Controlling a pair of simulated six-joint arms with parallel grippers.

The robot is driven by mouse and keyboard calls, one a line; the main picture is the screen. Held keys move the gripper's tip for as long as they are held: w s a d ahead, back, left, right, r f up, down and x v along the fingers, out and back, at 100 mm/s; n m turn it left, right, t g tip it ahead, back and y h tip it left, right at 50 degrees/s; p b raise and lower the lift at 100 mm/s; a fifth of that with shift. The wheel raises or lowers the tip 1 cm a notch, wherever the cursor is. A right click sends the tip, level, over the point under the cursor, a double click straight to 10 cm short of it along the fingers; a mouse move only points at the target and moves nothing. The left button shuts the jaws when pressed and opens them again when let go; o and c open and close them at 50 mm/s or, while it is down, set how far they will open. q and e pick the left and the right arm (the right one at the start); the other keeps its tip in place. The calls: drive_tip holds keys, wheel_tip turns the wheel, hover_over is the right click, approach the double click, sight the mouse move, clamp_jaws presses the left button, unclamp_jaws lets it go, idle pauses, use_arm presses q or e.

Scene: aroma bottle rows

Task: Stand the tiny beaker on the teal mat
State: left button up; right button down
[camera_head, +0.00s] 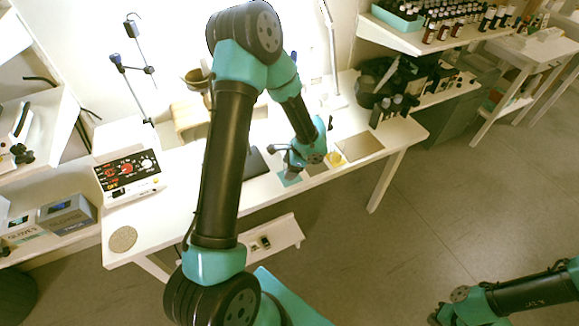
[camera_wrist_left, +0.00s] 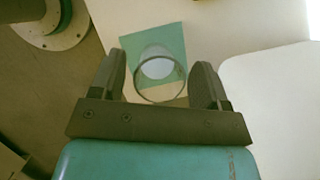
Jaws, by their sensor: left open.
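The tiny beaker (camera_wrist_left: 160,82) is a clear glass cup in the left wrist view, with its round rim towards the camera. It lies between my left gripper's fingers (camera_wrist_left: 160,62), which are open with a gap on each side. The teal mat (camera_wrist_left: 170,38) shows behind and around the beaker; the beaker looks upright over it, but I cannot tell for sure whether its base touches. In the head view my left gripper (camera_head: 288,160) is low over the table's front edge, above the teal mat (camera_head: 290,180). The beaker is not clear there. My right gripper (camera_head: 440,315) is at the lower right, its fingers unclear.
A yellow item (camera_head: 335,157) and a brown mat (camera_head: 359,147) lie to the right of the left gripper. Dark bottles (camera_head: 387,108) stand behind. A control box (camera_head: 128,175) and a round cork pad (camera_head: 123,239) are at the table's left, with clear tabletop nearby.

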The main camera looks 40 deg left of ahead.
use_arm(q)
drive_tip(key=v, duration=1.2)
drive_tip(key=shift+r, duration=0.15)
idle(0.3)
drive_tip(key=s+d+f+n+t+h, duration=0.2)
drive_tip(key=s+d+f+n, duration=0.3)
drive_tip(key=f, duration=0.5)
drive_tip(key=s+d+f+n+t+h, duration=0.1)
drive_tip(key=s+d+f+n+h, duration=0.4)
drive_tip(key=s+d+f, duration=0.4)
wheel_tip(320, 180, down, 2)
drive_tip(key=shift+s+f+n+t, duration=0.1)
drive_tip(key=shift+s+n+t, duration=0.3)
drive_tip(key=shift+s+n, duration=0.25)
drive_tip(key=shift+a, duration=0.1)
